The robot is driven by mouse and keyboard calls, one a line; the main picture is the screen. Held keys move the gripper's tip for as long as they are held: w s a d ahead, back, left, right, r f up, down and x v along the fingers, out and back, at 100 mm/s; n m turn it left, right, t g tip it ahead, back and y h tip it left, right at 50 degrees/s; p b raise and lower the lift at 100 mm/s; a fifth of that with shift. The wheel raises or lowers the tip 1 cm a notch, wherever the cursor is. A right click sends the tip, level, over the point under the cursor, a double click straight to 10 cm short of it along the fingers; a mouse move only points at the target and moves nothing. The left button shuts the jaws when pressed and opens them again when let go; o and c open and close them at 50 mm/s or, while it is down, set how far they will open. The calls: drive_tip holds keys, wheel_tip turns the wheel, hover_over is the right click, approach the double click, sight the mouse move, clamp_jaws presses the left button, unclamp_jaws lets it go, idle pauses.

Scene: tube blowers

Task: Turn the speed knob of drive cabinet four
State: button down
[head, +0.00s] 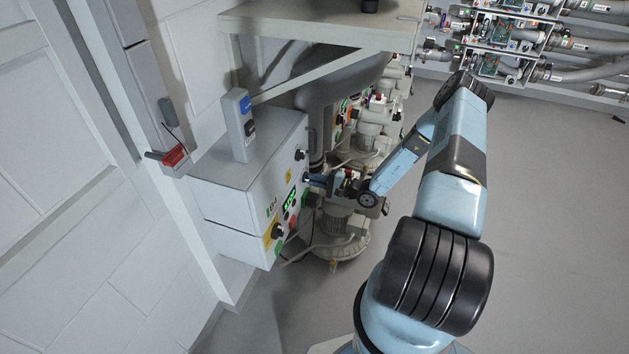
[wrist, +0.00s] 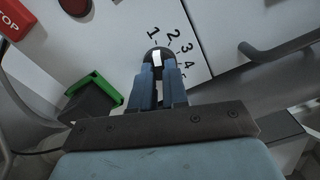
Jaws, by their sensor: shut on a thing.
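The drive cabinet (head: 235,190) is a light grey box on the wall at left in the head view; I cannot read a cabinet number on it. In the wrist view its speed knob (wrist: 157,56) is black with a white pointer stripe, beside a printed scale (wrist: 174,48) from 1 upward. My gripper (wrist: 158,75) has its blue fingers shut on the knob, one on each side. In the head view my gripper (head: 314,180) reaches the cabinet front from the right, and the fingers mostly hide the knob.
A yellow-backed black switch (head: 277,231) is lower on the front. A shelf (head: 320,25) hangs above; blower machines (head: 340,230) stand behind.

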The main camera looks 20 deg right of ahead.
drive_tip(key=shift+s+f, duration=0.15)
drive_tip(key=shift+f, duration=0.1)
drive_tip(key=c, duration=1.1)
unclamp_jaws()
drive_tip(key=shift+r, duration=0.15)
drive_tip(key=shift+c, duration=0.2)
drive_tip(key=v, duration=1.3)
drive_tip(key=shift+d, duration=0.35)
drive_tip(key=shift+s, duration=0.15)
